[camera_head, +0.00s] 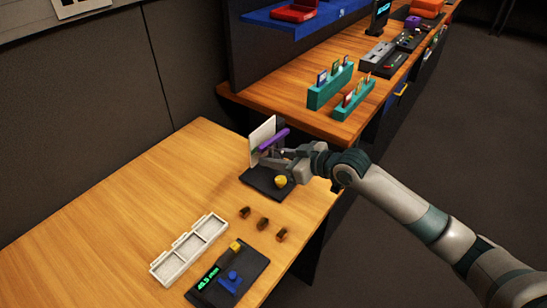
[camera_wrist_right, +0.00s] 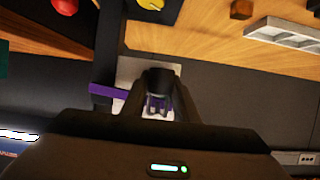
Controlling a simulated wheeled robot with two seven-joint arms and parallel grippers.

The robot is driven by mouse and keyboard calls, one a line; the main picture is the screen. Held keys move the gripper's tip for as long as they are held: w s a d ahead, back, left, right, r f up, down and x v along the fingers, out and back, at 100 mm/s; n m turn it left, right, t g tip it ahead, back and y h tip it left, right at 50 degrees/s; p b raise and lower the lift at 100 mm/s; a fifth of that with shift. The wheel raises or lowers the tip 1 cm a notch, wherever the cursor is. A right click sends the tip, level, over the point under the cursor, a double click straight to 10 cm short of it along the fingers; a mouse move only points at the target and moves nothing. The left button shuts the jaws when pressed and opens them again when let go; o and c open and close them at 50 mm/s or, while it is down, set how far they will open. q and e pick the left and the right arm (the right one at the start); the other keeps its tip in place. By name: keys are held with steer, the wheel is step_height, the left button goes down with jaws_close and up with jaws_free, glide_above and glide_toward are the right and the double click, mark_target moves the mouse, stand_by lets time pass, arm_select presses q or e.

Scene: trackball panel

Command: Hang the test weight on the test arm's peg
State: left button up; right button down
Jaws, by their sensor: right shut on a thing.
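The test arm is a purple bar (camera_head: 273,140) in front of a white upright plate (camera_head: 262,131) on a black base (camera_head: 262,186). The purple bar also shows in the wrist view (camera_wrist_right: 104,90). My right gripper (camera_head: 285,154) is at the bar, on its right side in the head view. In the wrist view my right gripper (camera_wrist_right: 158,100) is shut on a dark, rounded piece (camera_wrist_right: 159,79), which looks like the test weight. Purple shows behind and between the fingers. I cannot make out the peg, or whether the weight touches it. My left gripper is not in view.
A yellow knob (camera_head: 281,181) sits on the base below the gripper. Several small brown blocks (camera_head: 263,223), a white compartment tray (camera_head: 190,250) and a black meter panel (camera_head: 250,271) are nearer. Teal card racks (camera_head: 330,87) stand on the bench behind. The table's left is clear.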

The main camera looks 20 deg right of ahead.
steer(key=c, duration=1.3)
jaws_free()
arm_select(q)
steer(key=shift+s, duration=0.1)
arm_select(e)
steer(key=shift+d, duration=0.1)
steer(key=shift+s+d+r, duration=0.15)
steer(key=shift+s+d, duration=0.1)
steer(key=shift+s, duration=0.15)
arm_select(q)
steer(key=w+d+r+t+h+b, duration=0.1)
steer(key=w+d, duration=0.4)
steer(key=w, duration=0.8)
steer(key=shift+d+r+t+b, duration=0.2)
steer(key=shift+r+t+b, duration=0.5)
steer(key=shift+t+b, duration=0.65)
arm_select(e)
steer(key=v, duration=1.6)
steer(key=shift+s+d+r, duration=0.1)
steer(key=shift+s+r, duration=0.05)
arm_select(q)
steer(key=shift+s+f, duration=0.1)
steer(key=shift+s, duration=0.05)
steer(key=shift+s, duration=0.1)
